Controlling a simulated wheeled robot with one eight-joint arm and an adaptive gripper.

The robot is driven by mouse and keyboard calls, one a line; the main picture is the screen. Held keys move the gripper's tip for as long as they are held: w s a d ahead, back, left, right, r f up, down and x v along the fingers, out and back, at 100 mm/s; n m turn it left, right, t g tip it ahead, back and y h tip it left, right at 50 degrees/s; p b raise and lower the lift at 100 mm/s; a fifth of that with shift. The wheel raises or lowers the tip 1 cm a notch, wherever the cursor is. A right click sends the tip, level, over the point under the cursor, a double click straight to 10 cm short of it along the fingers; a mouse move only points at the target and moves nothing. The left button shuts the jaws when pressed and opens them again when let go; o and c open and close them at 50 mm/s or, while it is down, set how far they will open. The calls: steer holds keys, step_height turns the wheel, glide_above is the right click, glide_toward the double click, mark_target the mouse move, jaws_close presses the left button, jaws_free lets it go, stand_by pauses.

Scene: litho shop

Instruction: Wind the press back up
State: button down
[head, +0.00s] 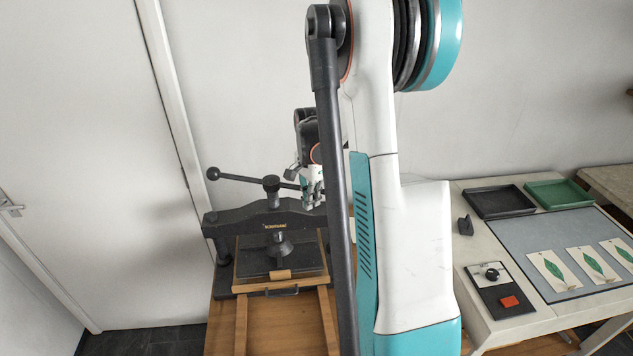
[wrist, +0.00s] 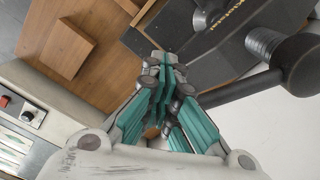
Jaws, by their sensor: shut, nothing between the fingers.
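The black press (head: 262,215) stands on a wooden bench, with a dark crossbeam and a central screw (head: 272,185). Its long handle bar (head: 240,178) runs through the screw top, with a ball at its left end; the right end is hidden behind my gripper and arm. The press also shows at the upper right in the wrist view (wrist: 215,50), with the bar (wrist: 240,88) running from the dark hub toward my fingers. My gripper (head: 312,197) is shut and empty by the bar's right half, above the crossbeam. In the wrist view its teal fingers (wrist: 165,75) are together; contact with the bar is unclear.
A wooden board with a dark pull handle (head: 275,292) lies below the press. At right, a pale table (head: 465,255) holds a black tray (head: 498,201), a green tray (head: 558,194), leaf prints (head: 552,270) and a control box with a red button (head: 509,301). A wall stands close behind.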

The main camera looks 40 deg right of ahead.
steer(key=w+d+b, duration=0.1)
steer(key=w+d, duration=0.4)
steer(key=d, duration=0.2)
steer(key=shift+w+d+r, duration=0.15)
steer(key=shift+w+d, duration=0.05)
steer(key=shift+d, duration=0.1)
steer(key=shift+s+a, duration=0.1)
steer(key=shift+s, duration=0.05)
stand_by(0.5)
step_height(320, 180, up, 9)
steer(key=s+a+p, duration=0.1)
steer(key=s+p, duration=0.1)
steer(key=p, duration=0.2)
steer(key=shift+a, duration=0.25)
stand_by(0.4)
steer(key=shift+w+a, duration=0.1)
stand_by(1.2)
